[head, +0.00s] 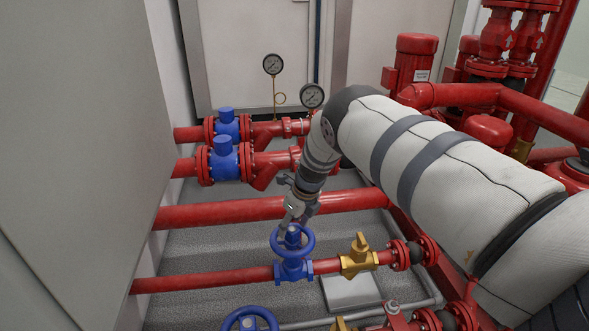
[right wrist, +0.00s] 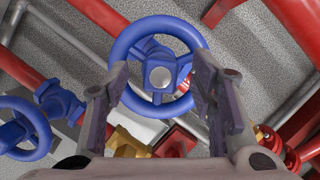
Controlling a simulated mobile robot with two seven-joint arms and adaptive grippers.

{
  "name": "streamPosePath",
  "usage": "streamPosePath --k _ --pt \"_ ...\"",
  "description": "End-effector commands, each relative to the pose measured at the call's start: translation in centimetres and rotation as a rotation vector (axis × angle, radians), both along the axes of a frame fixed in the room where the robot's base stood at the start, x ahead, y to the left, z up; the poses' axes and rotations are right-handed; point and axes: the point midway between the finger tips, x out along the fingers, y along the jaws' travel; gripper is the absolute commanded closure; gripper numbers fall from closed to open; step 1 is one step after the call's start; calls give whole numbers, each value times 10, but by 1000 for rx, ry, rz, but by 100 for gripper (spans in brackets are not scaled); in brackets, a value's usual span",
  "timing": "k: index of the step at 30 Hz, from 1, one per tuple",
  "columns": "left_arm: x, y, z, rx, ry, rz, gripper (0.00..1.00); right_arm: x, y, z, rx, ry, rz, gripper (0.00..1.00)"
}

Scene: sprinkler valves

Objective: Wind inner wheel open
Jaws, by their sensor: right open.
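A blue handwheel (head: 308,250) sits on a blue valve on the thin red pipe in the lower middle of the head view. My right gripper (head: 293,222) is right over this wheel, pointing down. My right gripper (right wrist: 160,65) is open, with one finger on each side of the hub, overlapping the rim in the picture. I cannot tell whether the fingers touch the rim. My left gripper is not in view.
A second blue handwheel (head: 250,319) is nearer, at the bottom edge, and shows at left in the wrist view (right wrist: 20,128). A brass valve (head: 359,257) is right of the wheel. A thick red pipe (head: 225,213) runs behind. A grey wall panel (head: 80,150) stands left.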

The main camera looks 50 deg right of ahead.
Motion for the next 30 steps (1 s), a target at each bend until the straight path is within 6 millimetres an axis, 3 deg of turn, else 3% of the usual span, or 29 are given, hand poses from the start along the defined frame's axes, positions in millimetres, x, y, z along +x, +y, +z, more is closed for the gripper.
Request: streamPosePath --k 3,5,11,17,22,23,29,30 --pt "-1 0 -4 0 4 0 100 0 0 -5 -3 5 -179 49" --pt "-1 0 -5 0 4 0 100 -1 0 -5 -1 4 -211 49" --pt "-1 0 -5 0 5 0 100 0 -1 -5 1 3 -211 49" --pt "-4 0 -22 0 30 0 100 -1 -1 -38 1 9 -210 49" --pt "-3 0 -20 0 27 0 100 0 -1 -34 1 3 -207 49" --pt "-3 0 -20 0 27 0 100 0 -1 -34 1 3 -207 52" --pt "-3 0 -20 0 27 0 100 0 -1 -34 1 3 -207 98" --pt "-3 0 -20 0 27 0 100 0 -1 -34 1 3 -207 100"
